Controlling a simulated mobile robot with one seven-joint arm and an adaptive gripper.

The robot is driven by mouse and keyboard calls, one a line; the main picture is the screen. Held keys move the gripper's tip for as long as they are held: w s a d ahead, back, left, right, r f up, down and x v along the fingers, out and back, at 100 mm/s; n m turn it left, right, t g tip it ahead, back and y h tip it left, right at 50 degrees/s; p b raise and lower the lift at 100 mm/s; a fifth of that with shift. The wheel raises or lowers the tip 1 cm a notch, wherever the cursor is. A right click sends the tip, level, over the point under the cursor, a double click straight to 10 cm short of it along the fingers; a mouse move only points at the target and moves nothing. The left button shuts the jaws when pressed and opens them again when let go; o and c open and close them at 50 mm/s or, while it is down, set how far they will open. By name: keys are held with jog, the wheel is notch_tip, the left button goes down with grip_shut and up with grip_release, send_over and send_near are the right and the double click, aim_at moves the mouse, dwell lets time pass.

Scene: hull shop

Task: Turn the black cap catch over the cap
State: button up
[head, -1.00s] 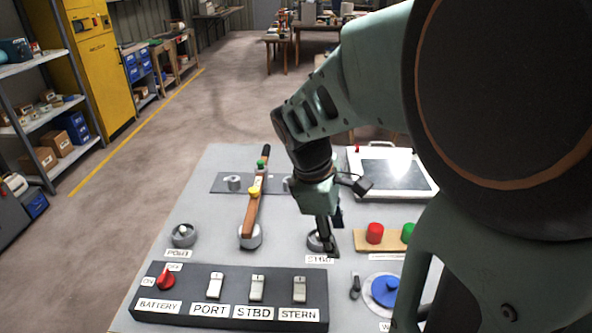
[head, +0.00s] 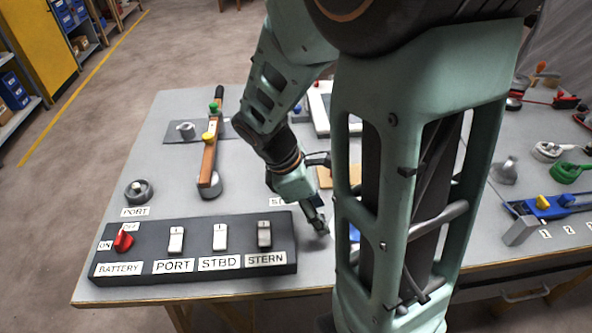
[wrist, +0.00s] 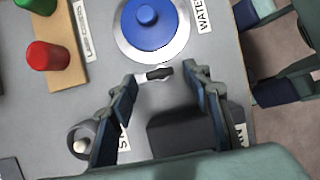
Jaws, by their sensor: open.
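The blue cap (wrist: 148,22) sits on a round pale plate (wrist: 124,44) beside a WATER label in the wrist view. The black cap catch (wrist: 158,74) is a small lever just below the plate's rim in that view. It lies beside the cap, not over it. My gripper (wrist: 161,77) is open, its two fingers on either side of the catch; whether they touch it I cannot tell. In the head view my gripper (head: 319,229) is low over the table, right of the switch panel. My arm hides the cap and catch there.
The black switch panel (head: 195,246) stands close to my gripper. In the wrist view a red knob (wrist: 50,56) and a green knob (wrist: 38,4) sit on a wooden board, and a round socket (wrist: 82,137) is beside my finger. A wooden lever (head: 208,160) stands further left.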

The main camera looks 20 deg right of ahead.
jog(key=shift+x, duration=0.9)
jog(key=shift+c, duration=0.3)
jog(key=c, duration=1.1)
